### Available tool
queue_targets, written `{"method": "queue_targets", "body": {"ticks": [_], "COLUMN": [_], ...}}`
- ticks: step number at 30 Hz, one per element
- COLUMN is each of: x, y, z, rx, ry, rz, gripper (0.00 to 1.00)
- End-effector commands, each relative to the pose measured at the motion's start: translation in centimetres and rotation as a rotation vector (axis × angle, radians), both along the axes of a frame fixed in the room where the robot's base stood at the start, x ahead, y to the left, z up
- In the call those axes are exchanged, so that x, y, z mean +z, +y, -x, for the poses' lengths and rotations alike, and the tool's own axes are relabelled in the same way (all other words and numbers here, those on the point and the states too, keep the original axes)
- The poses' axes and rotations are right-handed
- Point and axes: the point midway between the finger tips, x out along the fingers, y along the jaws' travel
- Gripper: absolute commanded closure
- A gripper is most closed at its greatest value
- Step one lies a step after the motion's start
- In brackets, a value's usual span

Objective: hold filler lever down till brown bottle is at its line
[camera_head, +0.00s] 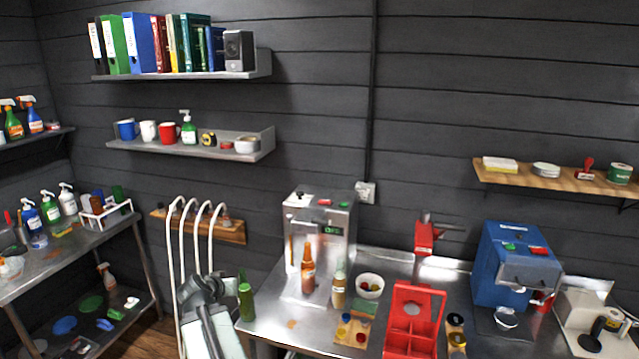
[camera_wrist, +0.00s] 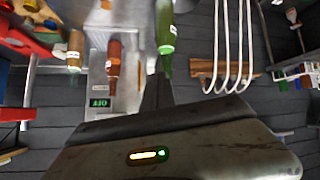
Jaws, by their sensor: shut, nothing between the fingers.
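The brown bottle (camera_head: 308,272) stands upright at the front of the silver filler machine (camera_head: 334,218), which has a small green display. The bottle also shows, inverted, in the wrist view (camera_wrist: 114,65). A thin orange-brown upright piece (camera_head: 291,250) is at the machine's left; I cannot tell whether it is the lever. The bottle's fill level and line are too small to read. My gripper (camera_wrist: 158,80) is shut and empty. In the head view my gripper (camera_head: 212,284) is left of the machine, apart from the brown bottle, near a green bottle (camera_head: 246,302).
A tan bottle (camera_head: 339,290), a bowl (camera_head: 369,286) and a red crate (camera_head: 413,312) stand right of the brown bottle. A blue machine (camera_head: 512,265) is farther right. White curved tubes (camera_head: 198,222) rise behind my arm. Some bare steel shows at the table's front left.

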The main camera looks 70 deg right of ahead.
Motion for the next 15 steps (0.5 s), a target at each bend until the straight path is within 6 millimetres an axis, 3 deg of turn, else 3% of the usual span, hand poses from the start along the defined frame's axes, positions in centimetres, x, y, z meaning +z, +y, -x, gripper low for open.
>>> {"method": "queue_targets", "body": {"ticks": [1, 3, 6, 10, 15], "x": [6.0, 10.8, 16.2, 20.3, 21.3], "y": [-4.1, -8.8, -13.5, -16.8, -18.0], "z": [3.3, 7.5, 13.0, 17.7, 19.4], "rx": [-0.070, -0.145, -0.217, -0.259, -0.271], "ry": [-0.043, -0.104, -0.167, -0.214, -0.233], "rz": [0.063, 0.156, 0.263, 0.348, 0.381], "gripper": [1.00, 1.00, 1.00, 1.00, 1.00]}}
